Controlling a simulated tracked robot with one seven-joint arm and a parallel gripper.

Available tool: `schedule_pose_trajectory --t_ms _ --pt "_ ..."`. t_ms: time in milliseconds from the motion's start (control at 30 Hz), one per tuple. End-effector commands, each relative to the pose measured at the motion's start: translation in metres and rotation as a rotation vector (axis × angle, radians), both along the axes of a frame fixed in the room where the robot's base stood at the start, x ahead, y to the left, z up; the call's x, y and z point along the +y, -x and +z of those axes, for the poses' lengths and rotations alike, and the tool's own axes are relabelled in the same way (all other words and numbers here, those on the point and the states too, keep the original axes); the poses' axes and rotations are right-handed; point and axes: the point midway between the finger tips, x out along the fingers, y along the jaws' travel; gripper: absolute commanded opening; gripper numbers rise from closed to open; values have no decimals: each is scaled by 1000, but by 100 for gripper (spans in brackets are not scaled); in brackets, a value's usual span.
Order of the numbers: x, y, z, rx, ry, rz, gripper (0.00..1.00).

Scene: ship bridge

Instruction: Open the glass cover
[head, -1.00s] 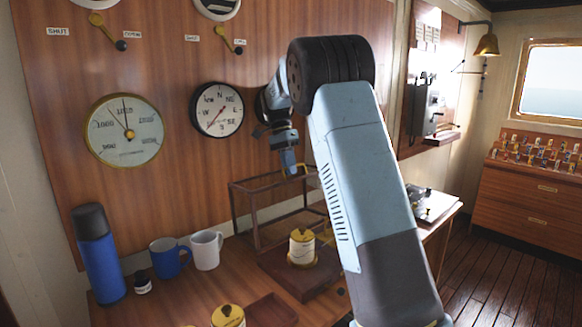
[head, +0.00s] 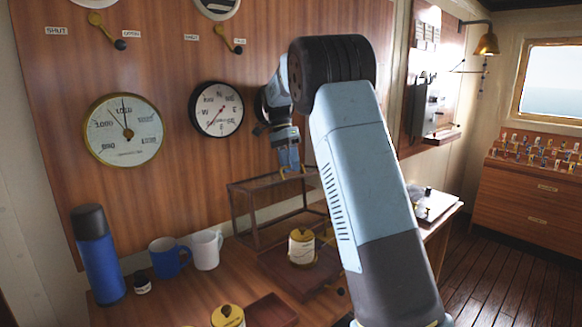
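The glass cover (head: 232,213) is a clear box with a thin dark frame. It stands tilted up at the back of a wooden base (head: 300,277) on the desk. A cream and yellow round instrument (head: 302,248) sits on the base in front of it. My gripper (head: 292,172) points down at the cover's upper edge, near its top right part. Its yellowish fingertips seem slightly apart, but whether they touch or grip the frame is too small to tell. My arm hides the right side of the cover and base.
A blue flask (head: 98,255), blue mug (head: 168,258), white mug (head: 207,250) and small dark jar (head: 142,283) stand left on the desk. A yellow-topped can (head: 228,316) and wooden tray (head: 268,311) are in front. Gauges (head: 124,130) hang on the panel behind.

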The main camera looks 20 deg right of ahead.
Motion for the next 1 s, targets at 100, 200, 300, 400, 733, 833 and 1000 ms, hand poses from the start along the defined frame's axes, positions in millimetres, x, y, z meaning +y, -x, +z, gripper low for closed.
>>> schedule_pose_trajectory --t_ms 100,200,300,400,733,833,1000 --pt "-1 -1 18 -3 1 0 35" --pt "-1 9 35 -3 0 -1 35" --pt "-1 22 50 -2 0 -1 35" --pt "-1 35 65 -2 0 -1 35" --pt "0 83 97 -1 0 -1 35" --pt "0 98 103 -1 0 -1 35" --pt "0 121 113 0 0 -1 35"
